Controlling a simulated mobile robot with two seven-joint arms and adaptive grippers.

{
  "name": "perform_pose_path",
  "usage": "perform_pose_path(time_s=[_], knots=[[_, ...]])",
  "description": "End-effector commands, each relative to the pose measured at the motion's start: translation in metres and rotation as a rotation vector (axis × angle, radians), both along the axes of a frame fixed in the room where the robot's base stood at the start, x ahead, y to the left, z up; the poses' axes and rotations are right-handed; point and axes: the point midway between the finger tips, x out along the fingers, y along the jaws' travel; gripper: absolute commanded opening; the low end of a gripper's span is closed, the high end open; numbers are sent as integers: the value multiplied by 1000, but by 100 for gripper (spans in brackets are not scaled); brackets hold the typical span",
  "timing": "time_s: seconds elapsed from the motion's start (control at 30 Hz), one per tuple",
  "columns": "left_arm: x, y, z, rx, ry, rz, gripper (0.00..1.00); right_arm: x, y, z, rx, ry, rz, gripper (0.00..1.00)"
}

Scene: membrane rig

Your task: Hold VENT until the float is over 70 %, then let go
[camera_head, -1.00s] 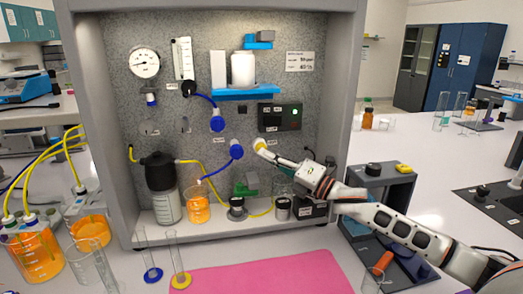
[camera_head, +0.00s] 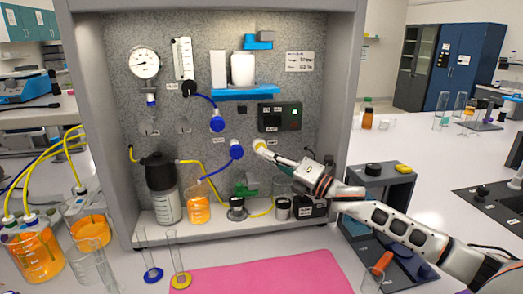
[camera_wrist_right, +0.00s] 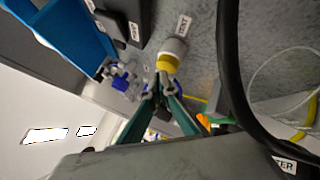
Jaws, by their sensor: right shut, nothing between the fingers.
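The VENT button (camera_head: 259,146) is a pale knob with a yellow part on the grey speckled panel. In the right wrist view the knob (camera_wrist_right: 172,52) sits beside a tag reading VENT (camera_wrist_right: 183,25). My right gripper (camera_head: 275,154) reaches in from the right with its fingers shut and nothing between them. In the right wrist view its fingertips (camera_wrist_right: 165,88) are at the knob's yellow end; I cannot tell whether they press it. The float meter (camera_head: 183,58) is a clear upright tube at the panel's upper left; its float level is too small to read. My left gripper is out of view.
A round gauge (camera_head: 145,64) hangs left of the meter. A dark box with a green light (camera_head: 280,117) is above the button. A dark-capped bottle (camera_head: 163,190) and an orange beaker (camera_head: 198,209) stand on the rig's floor. A pink mat (camera_head: 262,275) lies in front.

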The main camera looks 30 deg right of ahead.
Motion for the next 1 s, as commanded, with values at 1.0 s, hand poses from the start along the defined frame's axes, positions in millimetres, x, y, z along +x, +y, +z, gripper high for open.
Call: perform_pose_path(time_s=[1.0], knots=[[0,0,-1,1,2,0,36,9,-3,0,0,-1,-1,0]])
